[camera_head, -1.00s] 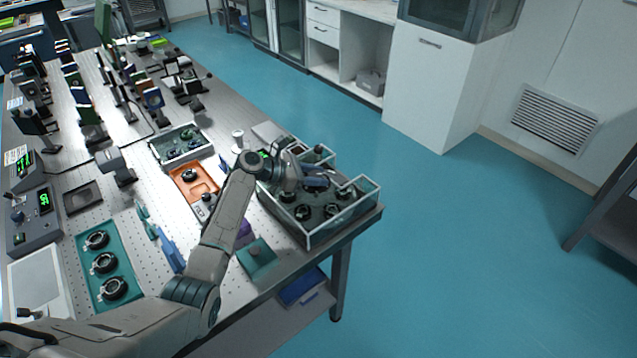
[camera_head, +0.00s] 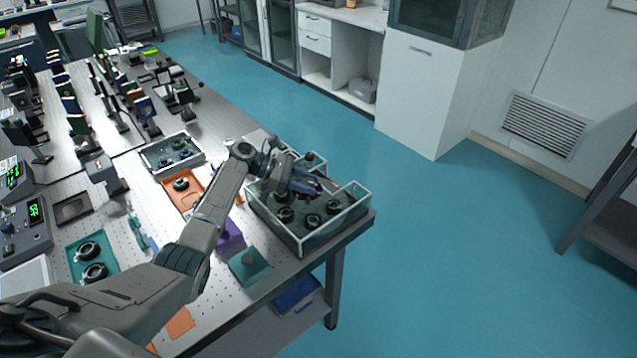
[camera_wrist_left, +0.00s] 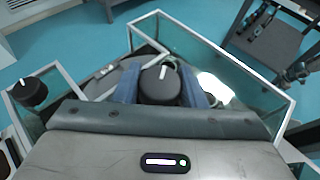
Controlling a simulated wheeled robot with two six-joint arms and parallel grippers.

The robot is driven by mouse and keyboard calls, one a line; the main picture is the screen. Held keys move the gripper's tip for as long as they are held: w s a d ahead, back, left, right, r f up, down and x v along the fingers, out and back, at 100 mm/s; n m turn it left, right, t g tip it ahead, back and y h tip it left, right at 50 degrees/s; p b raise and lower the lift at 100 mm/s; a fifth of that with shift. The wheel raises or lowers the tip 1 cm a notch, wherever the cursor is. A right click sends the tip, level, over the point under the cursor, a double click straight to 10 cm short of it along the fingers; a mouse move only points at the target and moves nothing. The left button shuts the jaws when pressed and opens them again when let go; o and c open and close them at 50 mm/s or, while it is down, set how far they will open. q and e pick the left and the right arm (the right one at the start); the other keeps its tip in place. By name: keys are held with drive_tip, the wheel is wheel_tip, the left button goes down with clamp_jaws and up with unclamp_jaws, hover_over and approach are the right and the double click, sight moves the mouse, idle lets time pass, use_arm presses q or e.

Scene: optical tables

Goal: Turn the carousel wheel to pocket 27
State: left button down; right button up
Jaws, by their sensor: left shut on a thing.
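The carousel is a glass-walled box (camera_head: 303,240) on the near right corner of the table, with a dark wheel (camera_head: 299,224) inside that carries several round black parts. My left gripper (camera_head: 312,187) reaches down into the box over the wheel. In the left wrist view its blue fingers (camera_wrist_left: 158,88) are shut on a black knob (camera_wrist_left: 160,84) with a white line on top. The gripper hides part of the wheel in the head view. Pocket numbers are too small to read. My right gripper is not in view.
A second black knob (camera_wrist_left: 30,92) stands at the box's corner. Open floor lies right of the table.

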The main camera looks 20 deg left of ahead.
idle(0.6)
use_arm(q)
drive_tip(key=c, duration=0.9)
unclamp_jaws()
drive_tip(key=shift+a, duration=0.15)
drive_tip(key=shift+a+r, duration=0.1)
drive_tip(key=shift+a, duration=0.2)
drive_tip(key=b+v, duration=0.3)
drive_tip(key=v, duration=0.6)
drive_tip(key=shift+a+r+b, duration=0.3)
drive_tip(key=shift+a, duration=0.1)
